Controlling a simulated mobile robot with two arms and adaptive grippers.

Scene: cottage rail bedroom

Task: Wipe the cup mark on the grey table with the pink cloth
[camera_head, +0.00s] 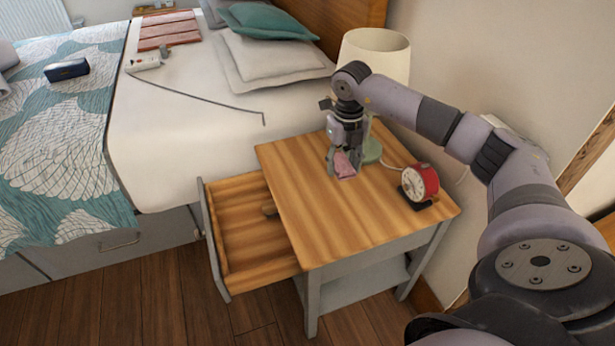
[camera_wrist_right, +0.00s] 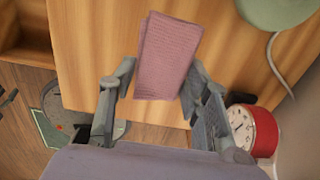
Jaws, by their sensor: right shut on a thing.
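The grey table (camera_head: 320,215) is a bedside stand with a striped wooden top and grey legs. My right gripper (camera_head: 340,168) is low over the back part of its top and points down. It is shut on the folded pink cloth (camera_head: 346,166), which is at the tabletop. In the right wrist view the cloth (camera_wrist_right: 168,55) sticks out beyond the fingertips, over the wood. I cannot tell how firmly it presses on the top. I cannot make out the cup mark in either view. My left gripper is not in view.
A red alarm clock (camera_head: 425,182) stands on the tabletop right of the cloth. A lamp (camera_head: 375,52) with a green base stands close behind the gripper. The table's drawer (camera_head: 235,215) is open on the left. The front part of the tabletop is clear.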

